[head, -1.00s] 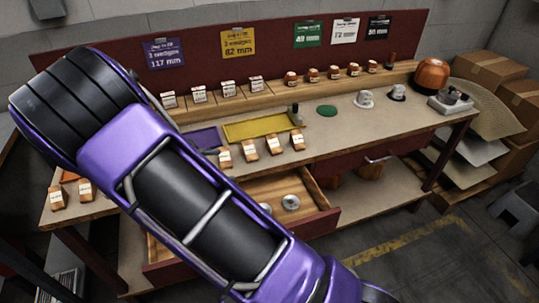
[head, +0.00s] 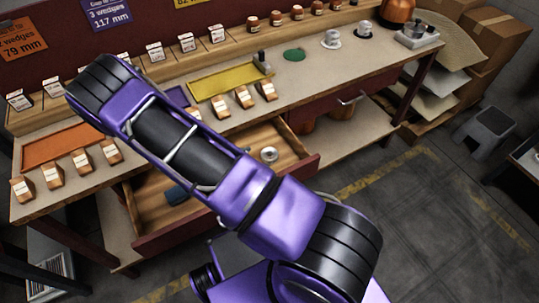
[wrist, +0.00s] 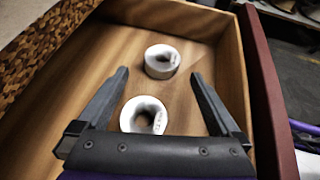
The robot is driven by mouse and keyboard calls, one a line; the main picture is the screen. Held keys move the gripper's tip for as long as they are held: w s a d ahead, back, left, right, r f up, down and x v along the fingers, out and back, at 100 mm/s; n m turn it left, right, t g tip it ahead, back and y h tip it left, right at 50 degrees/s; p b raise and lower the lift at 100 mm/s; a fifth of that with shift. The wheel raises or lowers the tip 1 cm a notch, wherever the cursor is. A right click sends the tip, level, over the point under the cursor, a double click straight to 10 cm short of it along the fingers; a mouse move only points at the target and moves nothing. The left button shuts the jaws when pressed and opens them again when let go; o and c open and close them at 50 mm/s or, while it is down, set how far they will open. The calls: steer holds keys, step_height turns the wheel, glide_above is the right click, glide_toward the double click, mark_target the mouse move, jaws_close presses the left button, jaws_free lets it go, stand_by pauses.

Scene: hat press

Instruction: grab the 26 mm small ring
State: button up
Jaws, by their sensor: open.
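Two pale grey-white rings lie on the wooden floor of the open drawer (wrist: 75,75). The farther ring (wrist: 158,70) is near the drawer's far end, just beyond and between my fingertips. The nearer ring (wrist: 161,118) lies closer to my gripper's palm, left of centre. Both carry small dark marks that I cannot read, so I cannot tell which is 26 mm. My gripper (wrist: 160,74) is open and empty, pointing into the drawer above the rings. In the head view one ring (head: 269,155) shows in the drawer; my arm covers part of the drawer and hides my gripper.
The drawer's walls stand close around my fingers, with its dark red front (wrist: 265,95) at the right. The workbench above holds a yellow tray (head: 225,84), an orange tray (head: 60,146) and several labelled wooden blocks. A dark blue item (head: 177,193) lies in the drawer.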

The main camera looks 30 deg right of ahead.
mark_target(267, 155)
steer(key=shift+r+x, duration=0.2)
steer(key=shift+x, duration=2.85)
steer(key=shift+s+d, duration=0.1)
steer(key=shift+s, duration=0.05)
steer(key=c, duration=1.5)
